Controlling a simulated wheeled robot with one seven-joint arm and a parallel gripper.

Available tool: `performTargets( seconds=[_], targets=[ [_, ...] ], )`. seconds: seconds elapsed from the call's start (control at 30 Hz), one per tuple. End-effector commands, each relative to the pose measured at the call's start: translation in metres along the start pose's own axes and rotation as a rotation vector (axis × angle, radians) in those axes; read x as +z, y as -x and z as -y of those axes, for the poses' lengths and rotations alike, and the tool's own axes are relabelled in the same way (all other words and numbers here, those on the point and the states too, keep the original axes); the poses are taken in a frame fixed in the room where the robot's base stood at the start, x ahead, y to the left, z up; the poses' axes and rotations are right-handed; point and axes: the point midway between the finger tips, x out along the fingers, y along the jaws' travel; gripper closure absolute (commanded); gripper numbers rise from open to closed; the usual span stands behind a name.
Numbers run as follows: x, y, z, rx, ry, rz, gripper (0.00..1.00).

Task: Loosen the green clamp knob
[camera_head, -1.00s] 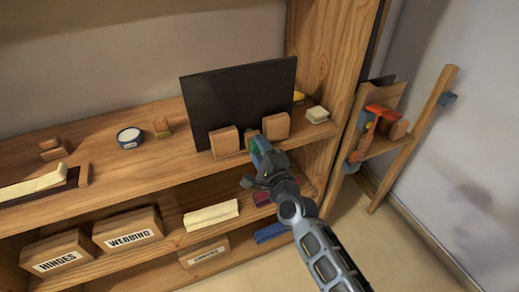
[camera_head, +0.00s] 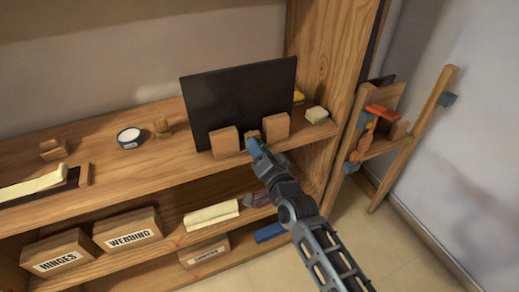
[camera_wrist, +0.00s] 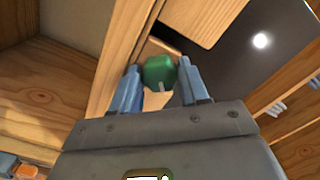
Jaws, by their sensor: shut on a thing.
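The green clamp knob (camera_wrist: 159,73) shows in the wrist view between my two blue fingertips. My gripper (camera_head: 255,147) is shut on it, with one finger on each side. In the head view my gripper hides the knob at the front edge of the wooden shelf. Behind it a dark upright panel (camera_head: 240,95) stands on the shelf. A wooden block (camera_head: 224,142) and another wooden block (camera_head: 276,127) stand in front of the panel, on either side of a smaller wooden piece (camera_head: 252,135) just behind my fingers.
A round tin (camera_head: 129,138) and small wooden pieces stand left on the shelf. A pale block (camera_head: 317,115) lies at its right end. A wooden rack (camera_head: 383,145) stands at right.

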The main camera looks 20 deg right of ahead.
Motion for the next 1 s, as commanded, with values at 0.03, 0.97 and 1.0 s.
performTargets(
  seconds=[0.03,0.97,1.0],
  targets=[
    [0.0015,0.0008,-0.0011,0.002,0.044,0.003,0.86],
    [0.0024,0.0011,-0.0021,0.002,0.81,0.007,0.86],
    [0.0023,0.0011,-0.0022,0.002,0.827,0.007,0.86]
  ],
)
